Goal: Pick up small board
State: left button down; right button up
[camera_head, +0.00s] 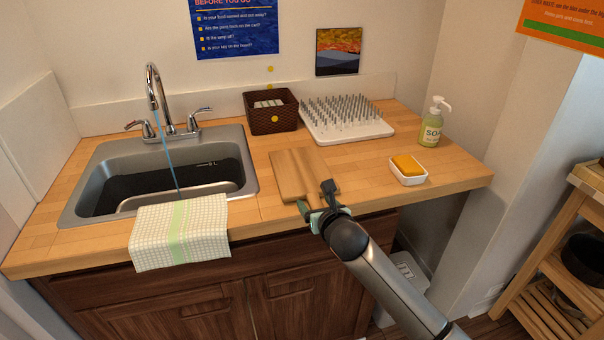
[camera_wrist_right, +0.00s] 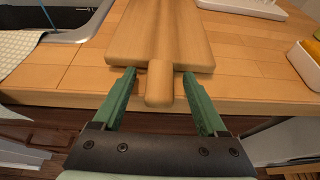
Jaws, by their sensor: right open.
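The small wooden board (camera_head: 298,172) lies flat on the wooden counter, right of the sink, with its handle toward the front edge. In the right wrist view the board (camera_wrist_right: 162,38) points its short handle (camera_wrist_right: 159,84) toward me, sticking out past the counter's front edge. My right gripper (camera_head: 316,197) is at the front edge of the counter by the handle. In the wrist view its green fingers (camera_wrist_right: 161,80) are open, one on each side of the handle, with gaps on both sides. My left gripper is not in view.
Left of the board are the sink (camera_head: 150,175) with running water and a checked towel (camera_head: 181,232) over its front. Behind stand a brown basket (camera_head: 270,123) and a spiked drying rack (camera_head: 346,130). To the right are a sponge dish (camera_head: 408,177) and soap bottle (camera_head: 433,125).

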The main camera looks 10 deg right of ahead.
jog(key=shift+c, duration=0.3)
grip_shut()
dwell(0.5)
jog(key=shift+r, duration=0.15)
